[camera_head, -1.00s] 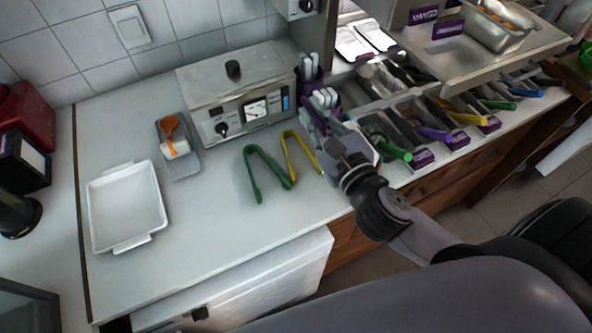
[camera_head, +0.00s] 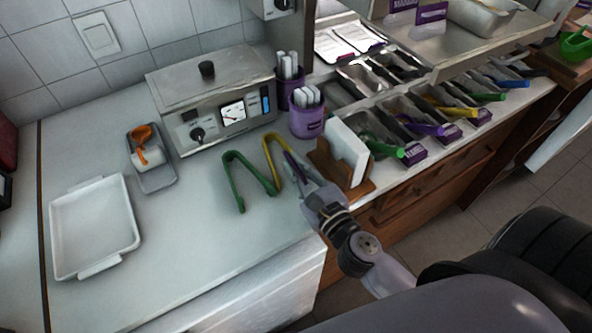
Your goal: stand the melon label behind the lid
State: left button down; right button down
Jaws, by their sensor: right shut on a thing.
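My right gripper (camera_head: 303,178) is shut on a thin dark purple strip (camera_head: 296,165), which looks like the melon label seen nearly edge-on. Its writing cannot be read. The gripper is over the counter's front part, just right of the yellow tongs. The lid (camera_head: 190,80) is the flat metal top with a black knob on the warmer box, at the back of the counter. The held label is to the right of the lid and nearer the front, apart from it. My left gripper is not in view.
Green tongs (camera_head: 235,185) and yellow tongs (camera_head: 272,160) stand left of the gripper. Purple cups (camera_head: 307,120) and a wooden holder with a white block (camera_head: 347,150) are close by on the right.

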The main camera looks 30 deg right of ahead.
jog(key=c, duration=2.2)
grip_release()
jog(key=shift+f, duration=0.1)
jog(key=o, duration=0.5)
